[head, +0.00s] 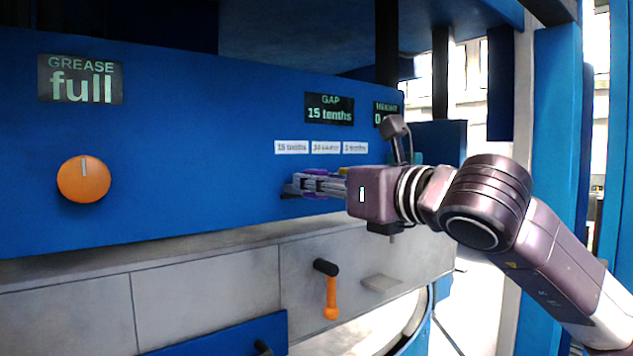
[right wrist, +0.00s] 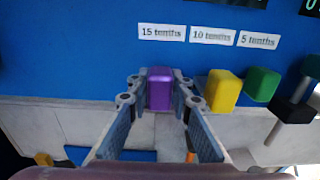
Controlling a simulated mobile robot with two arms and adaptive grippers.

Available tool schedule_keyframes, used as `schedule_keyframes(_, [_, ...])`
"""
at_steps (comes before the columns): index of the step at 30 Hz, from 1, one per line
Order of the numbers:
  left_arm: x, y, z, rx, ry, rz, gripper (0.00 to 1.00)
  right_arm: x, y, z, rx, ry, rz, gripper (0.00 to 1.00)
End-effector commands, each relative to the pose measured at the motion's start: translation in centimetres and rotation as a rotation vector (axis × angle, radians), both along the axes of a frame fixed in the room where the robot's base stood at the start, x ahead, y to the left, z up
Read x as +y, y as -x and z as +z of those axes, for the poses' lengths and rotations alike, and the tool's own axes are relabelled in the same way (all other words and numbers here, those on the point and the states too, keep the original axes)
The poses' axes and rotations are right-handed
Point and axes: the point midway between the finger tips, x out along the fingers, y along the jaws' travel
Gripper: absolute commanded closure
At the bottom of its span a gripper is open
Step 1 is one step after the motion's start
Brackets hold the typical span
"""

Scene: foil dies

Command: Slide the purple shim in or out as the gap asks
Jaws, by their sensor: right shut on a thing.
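The purple shim (right wrist: 159,88) sticks out of the blue panel (right wrist: 60,65) below the label "15 tenths" (right wrist: 161,32). My right gripper (head: 303,184) is shut on it, one finger on each side, as the right wrist view shows. In the head view only a little purple (head: 315,169) shows above the fingers. The gap display (head: 329,108) reads "15 tenths". A second display (head: 387,114) to its right is mostly hidden by my right arm. My left gripper is not in view.
A yellow shim (right wrist: 223,90) and a green shim (right wrist: 262,84) stick out right of the purple one, close to the gripper. An orange knob (head: 84,179) sits left under a "GREASE full" display (head: 80,79). An orange-handled crank (head: 330,296) hangs below the gripper.

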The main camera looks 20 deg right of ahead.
Motion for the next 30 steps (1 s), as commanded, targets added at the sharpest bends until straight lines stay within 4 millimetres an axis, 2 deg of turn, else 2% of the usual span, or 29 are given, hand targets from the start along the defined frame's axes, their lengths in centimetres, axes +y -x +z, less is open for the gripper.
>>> schedule_keyframes(8, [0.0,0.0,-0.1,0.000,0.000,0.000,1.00,0.0,-0.1,0.0,0.000,-0.001,0.000,1.00])
schedule_keyframes(18, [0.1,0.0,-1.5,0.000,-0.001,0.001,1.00,1.1,-3.0,0.0,-0.001,-0.003,-0.001,1.00])
schedule_keyframes(27, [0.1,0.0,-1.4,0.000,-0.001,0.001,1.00,1.1,-3.2,0.2,-0.003,-0.001,-0.002,1.00])
schedule_keyframes(28, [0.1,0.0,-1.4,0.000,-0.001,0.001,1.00,1.1,-3.2,0.2,-0.003,-0.001,-0.002,0.80])
schedule_keyframes(30, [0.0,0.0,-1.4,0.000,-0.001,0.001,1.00,1.1,-3.2,0.2,-0.003,-0.001,-0.002,0.72])
